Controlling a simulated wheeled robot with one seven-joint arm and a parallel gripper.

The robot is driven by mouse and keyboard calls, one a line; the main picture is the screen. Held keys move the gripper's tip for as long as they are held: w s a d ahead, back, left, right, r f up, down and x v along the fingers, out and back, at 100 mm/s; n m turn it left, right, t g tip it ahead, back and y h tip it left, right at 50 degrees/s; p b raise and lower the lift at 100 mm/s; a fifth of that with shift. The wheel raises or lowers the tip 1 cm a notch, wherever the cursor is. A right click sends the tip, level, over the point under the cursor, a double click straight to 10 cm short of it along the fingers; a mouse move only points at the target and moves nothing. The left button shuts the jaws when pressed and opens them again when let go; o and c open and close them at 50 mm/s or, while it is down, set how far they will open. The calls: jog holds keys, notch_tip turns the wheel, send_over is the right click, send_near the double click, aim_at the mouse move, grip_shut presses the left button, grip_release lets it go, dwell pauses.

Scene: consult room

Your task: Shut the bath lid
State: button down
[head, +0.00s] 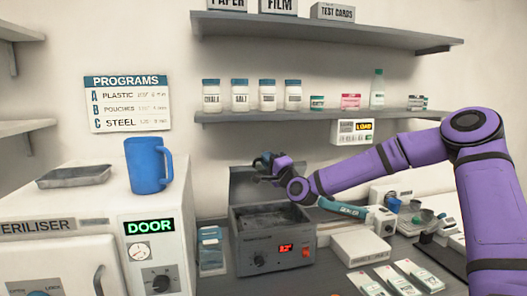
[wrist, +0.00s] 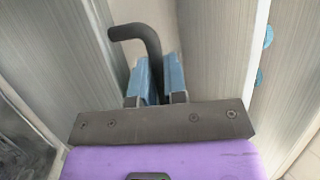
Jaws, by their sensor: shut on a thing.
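The bath (head: 268,256) is a grey box on the counter with a red display and an open dark basin. Its lid (head: 241,188) stands upright at the basin's back edge, so the bath is open. My gripper (head: 266,162) is at the upper part of the lid, and my arm covers part of the lid's right side. In the wrist view, my gripper's blue fingers (wrist: 156,82) are shut on a dark bent handle (wrist: 136,32), whose hooked end sticks out past the fingertips.
The steriliser (head: 70,245) stands at left with a blue mug (head: 148,166) and metal tray (head: 74,176) on top. A shelf (head: 320,115) with jars is above the bath. A white box (head: 361,246) and several packets lie right of the bath.

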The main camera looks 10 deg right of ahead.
jog(key=s+f+n+t+y, duration=0.1)
jog(key=s+f, duration=0.5)
jog(key=f, duration=0.4)
jog(key=s+f+n+t+y, duration=0.2)
jog(key=s+f, duration=0.4)
jog(key=f, duration=0.4)
jog(key=shift+s, duration=0.15)
jog(key=c, duration=1.5)
grip_release()
jog(key=shift+f, duration=0.1)
jog(key=shift+o, duration=0.2)
jog(key=shift+d, duration=0.1)
